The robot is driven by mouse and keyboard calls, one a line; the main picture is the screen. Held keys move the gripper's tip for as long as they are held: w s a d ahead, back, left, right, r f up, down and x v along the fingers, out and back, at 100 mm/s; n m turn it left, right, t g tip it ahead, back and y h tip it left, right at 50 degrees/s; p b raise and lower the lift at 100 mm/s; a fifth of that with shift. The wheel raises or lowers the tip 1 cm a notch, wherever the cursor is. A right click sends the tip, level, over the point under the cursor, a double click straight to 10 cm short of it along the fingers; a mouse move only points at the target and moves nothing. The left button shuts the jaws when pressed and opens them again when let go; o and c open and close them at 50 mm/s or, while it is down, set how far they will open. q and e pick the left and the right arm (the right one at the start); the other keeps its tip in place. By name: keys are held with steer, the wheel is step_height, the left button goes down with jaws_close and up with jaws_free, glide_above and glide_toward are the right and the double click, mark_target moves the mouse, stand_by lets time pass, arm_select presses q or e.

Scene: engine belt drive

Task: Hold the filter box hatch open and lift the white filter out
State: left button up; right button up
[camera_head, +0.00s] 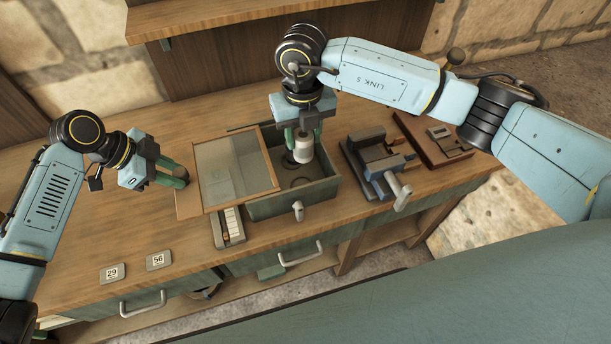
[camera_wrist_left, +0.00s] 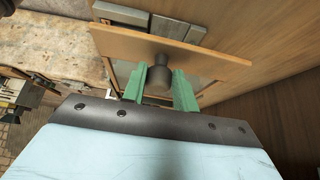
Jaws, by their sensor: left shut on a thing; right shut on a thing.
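The green filter box (camera_head: 318,194) stands open on the workbench. Its hatch (camera_head: 232,172), a glass pane in a wooden frame, is swung up at the box's left side. My left gripper (camera_head: 184,176) is at the hatch's left edge. In the left wrist view its green fingers (camera_wrist_left: 167,82) are shut on the hatch's dark knob (camera_wrist_left: 158,80). My right gripper (camera_head: 303,134) points down over the box, shut on the top of the white filter (camera_head: 303,151), a short cylinder. The filter is upright above the box floor; whether its lower end clears the rim is unclear.
A grey vise (camera_head: 378,167) and a brown wooden board with a metal part (camera_head: 436,140) stand right of the box. A small tray (camera_head: 229,228) lies in front of the hatch. Number cards (camera_head: 112,273) lie at front left. The bench's left part is mostly clear.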

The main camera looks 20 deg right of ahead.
mark_target(303, 134)
arm_select(q)
steer(key=d, duration=1.3)
steer(key=shift+w, duration=0.3)
arm_select(e)
steer(key=shift+r, duration=0.15)
arm_select(q)
steer(key=o, duration=1)
steer(key=shift+d, duration=0.1)
arm_select(e)
step_height(303, 134, up, 7)
steer(key=p, duration=0.7)
arm_select(q)
steer(key=v, duration=0.7)
arm_select(e)
steer(key=shift+f, duration=0.25)
arm_select(q)
steer(key=shift+s, duration=0.1)
steer(key=b+v, duration=0.2)
steer(key=v, duration=1)
arm_select(e)
steer(key=shift+f, duration=0.95)
